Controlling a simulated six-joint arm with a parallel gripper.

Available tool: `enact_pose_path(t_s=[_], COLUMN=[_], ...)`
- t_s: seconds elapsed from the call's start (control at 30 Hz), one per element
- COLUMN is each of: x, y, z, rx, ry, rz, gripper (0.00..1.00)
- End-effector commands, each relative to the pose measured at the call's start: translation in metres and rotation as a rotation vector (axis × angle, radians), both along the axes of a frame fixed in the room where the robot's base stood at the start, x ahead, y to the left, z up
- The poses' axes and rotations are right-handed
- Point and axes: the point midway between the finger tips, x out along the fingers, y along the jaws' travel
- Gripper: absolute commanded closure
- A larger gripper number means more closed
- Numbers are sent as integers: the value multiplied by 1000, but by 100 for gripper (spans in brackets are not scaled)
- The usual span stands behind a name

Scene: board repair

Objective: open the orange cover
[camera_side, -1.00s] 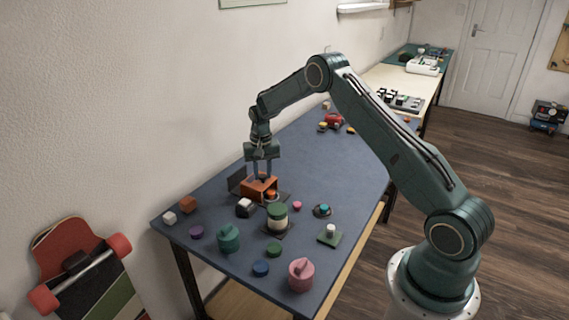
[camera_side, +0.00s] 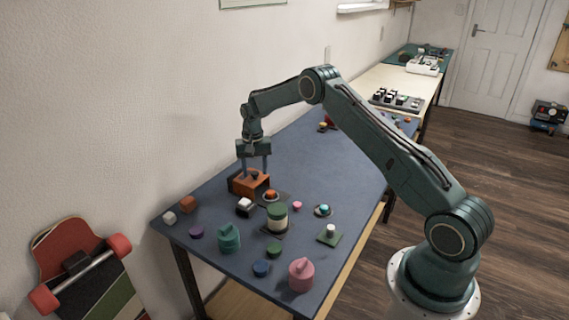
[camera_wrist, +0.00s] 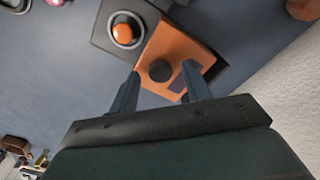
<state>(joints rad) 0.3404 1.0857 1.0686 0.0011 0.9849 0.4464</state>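The orange cover (camera_side: 246,186) is a box-like lid with a dark round knob (camera_wrist: 160,71) on top. It sits on the left part of a dark base (camera_side: 283,198), clear of an orange round button (camera_side: 271,195) beside it. In the wrist view the cover (camera_wrist: 175,48) lies beside the button (camera_wrist: 123,34), which is uncovered. My gripper (camera_side: 254,172) is over the cover with its fingers apart, one on each side of the knob. In the wrist view my gripper (camera_wrist: 160,72) shows a gap between each finger and the knob.
A teal pot (camera_side: 229,238) and a pink pot (camera_side: 301,274) stand near the front edge. The wall is close behind the cover. The mat's middle right is clear.

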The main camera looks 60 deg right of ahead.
Motion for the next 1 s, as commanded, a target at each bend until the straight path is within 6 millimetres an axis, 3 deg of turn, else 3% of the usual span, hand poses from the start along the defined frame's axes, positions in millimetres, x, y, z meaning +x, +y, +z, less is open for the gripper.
enact_pose_path(t_s=[0.27,0.47,1.0], x=[0,0,0], y=[1,1,0], z=[1,12,97], rx=[1,1,-1], ry=[1,-1,-4], rz=[2,2,1], gripper=[52,52,52])
